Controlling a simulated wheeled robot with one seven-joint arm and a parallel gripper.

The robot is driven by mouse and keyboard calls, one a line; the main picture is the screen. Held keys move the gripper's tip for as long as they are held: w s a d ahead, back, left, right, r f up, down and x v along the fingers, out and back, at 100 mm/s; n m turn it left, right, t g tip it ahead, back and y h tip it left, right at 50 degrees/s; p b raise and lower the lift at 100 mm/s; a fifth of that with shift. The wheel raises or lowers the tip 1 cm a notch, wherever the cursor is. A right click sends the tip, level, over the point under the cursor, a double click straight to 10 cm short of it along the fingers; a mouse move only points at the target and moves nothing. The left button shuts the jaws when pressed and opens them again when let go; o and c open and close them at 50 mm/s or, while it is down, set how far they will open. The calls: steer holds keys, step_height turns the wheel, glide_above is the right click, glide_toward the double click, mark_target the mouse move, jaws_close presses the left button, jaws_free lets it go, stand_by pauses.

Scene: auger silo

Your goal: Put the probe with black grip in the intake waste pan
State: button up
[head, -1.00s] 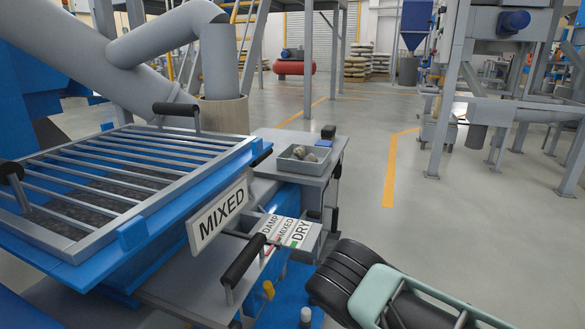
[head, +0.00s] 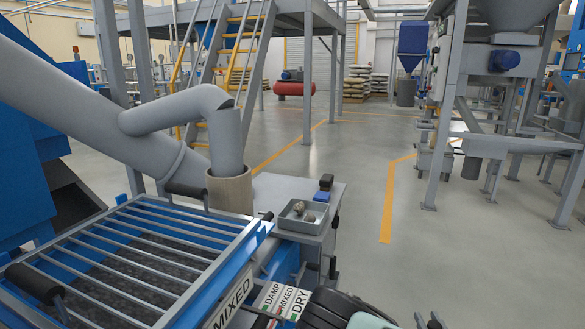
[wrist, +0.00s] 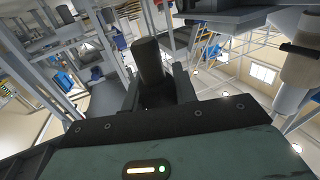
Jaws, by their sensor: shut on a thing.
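The probe with black grip (wrist: 149,62) shows in the wrist view as a dark upright cylinder between the fingers of my gripper (wrist: 158,92), which is shut on it. The rest of the probe is hidden. My gripper is apart from the pan, nearer to me.
A blue-framed grate (head: 150,250) with black handles fills the lower left, with a MIXED sign (head: 233,301) on its side. A small black and blue box (head: 324,187) stands behind the pan. A thick grey pipe (head: 228,140) rises beyond. Open floor lies to the right.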

steer(key=s+r+p, duration=0.3)
steer(key=r+p, duration=0.8)
steer(key=s+r+p, duration=0.2)
steer(key=r+p, duration=0.9)
steer(key=r, duration=0.1)
steer(key=shift+s+d+p, duration=0.15)
steer(key=shift+s+p, duration=0.2)
steer(key=shift+s, duration=0.05)
